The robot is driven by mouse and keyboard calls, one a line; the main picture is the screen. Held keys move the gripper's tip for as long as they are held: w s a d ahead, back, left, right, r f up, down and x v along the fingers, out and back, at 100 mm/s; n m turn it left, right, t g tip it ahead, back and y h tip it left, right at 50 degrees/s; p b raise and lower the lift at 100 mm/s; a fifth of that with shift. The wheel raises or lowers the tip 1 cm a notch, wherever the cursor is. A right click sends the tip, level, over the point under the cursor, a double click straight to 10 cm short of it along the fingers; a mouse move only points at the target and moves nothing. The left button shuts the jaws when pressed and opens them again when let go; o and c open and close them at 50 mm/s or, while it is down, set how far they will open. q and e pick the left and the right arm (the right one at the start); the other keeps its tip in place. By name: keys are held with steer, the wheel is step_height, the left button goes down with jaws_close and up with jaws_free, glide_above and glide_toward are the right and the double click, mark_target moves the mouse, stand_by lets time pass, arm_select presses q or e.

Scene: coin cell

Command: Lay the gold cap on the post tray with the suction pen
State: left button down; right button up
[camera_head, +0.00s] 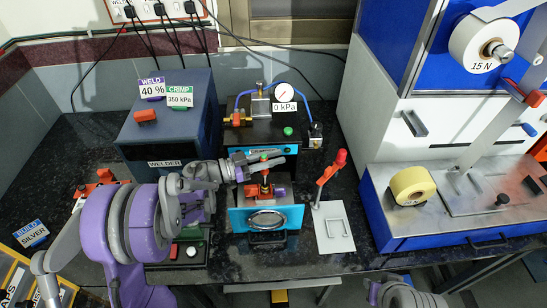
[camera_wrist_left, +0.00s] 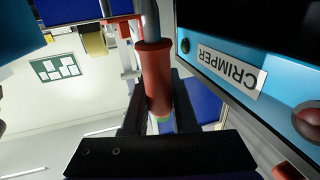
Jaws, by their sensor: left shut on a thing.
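My left gripper (camera_head: 258,162) reaches in from the left over the small teal-fronted fixture at the table's middle. It is shut on a red cylindrical handle that I take to be the suction pen (camera_wrist_left: 158,75). In the left wrist view the handle stands between the dark fingers of the left gripper (camera_wrist_left: 160,108), with a grey shaft at one end and a green-yellow band at the other. I cannot tell whether its tip touches anything. A round metallic disc (camera_head: 267,220) shows at the teal front. I cannot make out the gold cap or identify the post tray.
The crimper (camera_head: 275,130) stands just behind the gripper, its label (camera_wrist_left: 228,72) upside down in the wrist view. The welder (camera_head: 168,125) is at the back left. A red lever (camera_head: 330,168) and a blue-sided machine base (camera_head: 400,232) stand to the right.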

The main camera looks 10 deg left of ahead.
arm_select(q)
steer(key=shift+r, duration=0.15)
arm_select(e)
steer(key=shift+r, duration=0.1)
